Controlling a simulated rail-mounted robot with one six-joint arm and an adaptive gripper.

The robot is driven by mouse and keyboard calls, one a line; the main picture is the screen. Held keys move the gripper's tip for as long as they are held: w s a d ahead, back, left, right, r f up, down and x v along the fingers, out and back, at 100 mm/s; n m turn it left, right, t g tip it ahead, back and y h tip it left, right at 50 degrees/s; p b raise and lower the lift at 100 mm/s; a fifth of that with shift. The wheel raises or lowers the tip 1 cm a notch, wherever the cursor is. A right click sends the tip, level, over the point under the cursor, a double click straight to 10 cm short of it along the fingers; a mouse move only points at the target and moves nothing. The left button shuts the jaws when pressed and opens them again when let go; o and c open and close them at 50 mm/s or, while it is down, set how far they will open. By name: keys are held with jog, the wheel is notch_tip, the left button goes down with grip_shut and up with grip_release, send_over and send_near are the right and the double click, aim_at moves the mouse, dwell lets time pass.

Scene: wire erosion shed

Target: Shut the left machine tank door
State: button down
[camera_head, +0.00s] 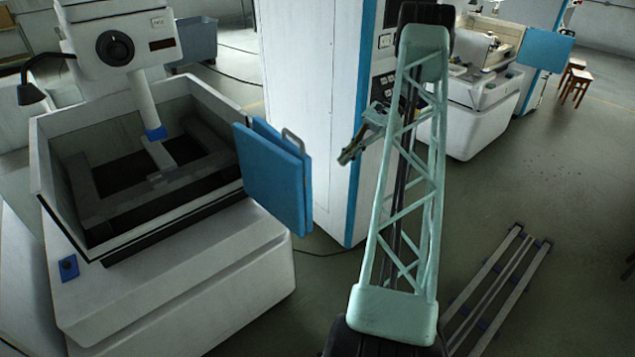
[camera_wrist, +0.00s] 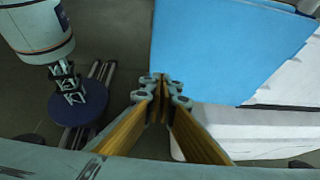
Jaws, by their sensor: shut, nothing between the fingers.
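The left machine tank (camera_head: 50,165) is an open grey-white box on a white base, its front side open. Its blue door (camera_head: 275,180) stands swung out at the tank's right corner, with a grey loop handle (camera_head: 293,141) at its top edge. The door also shows as a large blue panel in the wrist view (camera_wrist: 225,50). My gripper (camera_head: 347,157) is shut and empty, to the right of the door and apart from it in the head view. In the wrist view its fingertips (camera_wrist: 165,82) are together near the panel's lower left edge; contact cannot be told there.
A tall white cabinet (camera_head: 305,90) with a blue edge stands behind the door and gripper. A second machine (camera_head: 470,115) with its own blue door (camera_head: 548,48) stands at the back right. Rails (camera_head: 500,285) run along the floor at right. Open floor lies beyond them.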

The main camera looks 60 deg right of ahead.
jog(key=shift+a+f, duration=0.1)
jog(key=shift+a, duration=0.05)
jog(key=a+r+p+x, duration=0.1)
jog(key=x, duration=1.2)
jog(key=shift+w+r, duration=0.25)
jog(key=shift+r, duration=0.1)
jog(key=shift+a, duration=0.2)
